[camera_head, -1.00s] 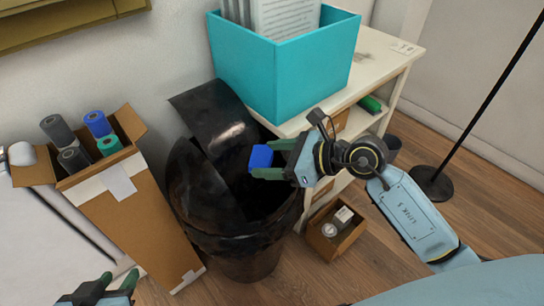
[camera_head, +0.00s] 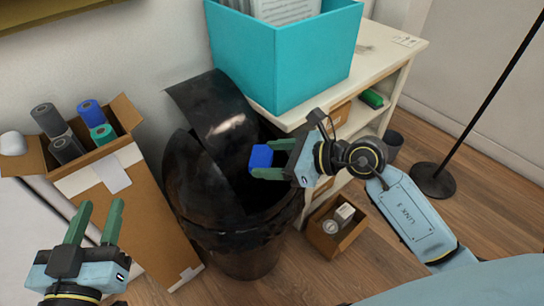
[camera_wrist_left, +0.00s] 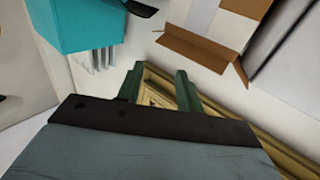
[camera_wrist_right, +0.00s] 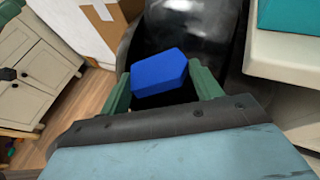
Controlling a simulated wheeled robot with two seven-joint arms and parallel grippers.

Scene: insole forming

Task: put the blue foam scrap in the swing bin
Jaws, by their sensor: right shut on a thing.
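The blue foam scrap (camera_head: 261,158) is a small bright blue block held at the tips of my right gripper (camera_head: 270,160). It also shows between the green fingers in the right wrist view (camera_wrist_right: 160,72). The black swing bin (camera_head: 240,235) stands in the middle of the head view, its curved lid (camera_head: 215,108) tilted and its mouth dark and open. The scrap is over the bin's opening; its exact height above the rim is hard to tell. My left gripper (camera_head: 95,222) is at the lower left, fingers apart and empty.
A cardboard box (camera_head: 120,195) with several coloured rolls stands left of the bin. A white shelf (camera_head: 385,75) carrying a teal box (camera_head: 300,60) is close behind and right. A small box (camera_head: 335,228) sits on the floor by the shelf. A lamp stand (camera_head: 432,182) is further right.

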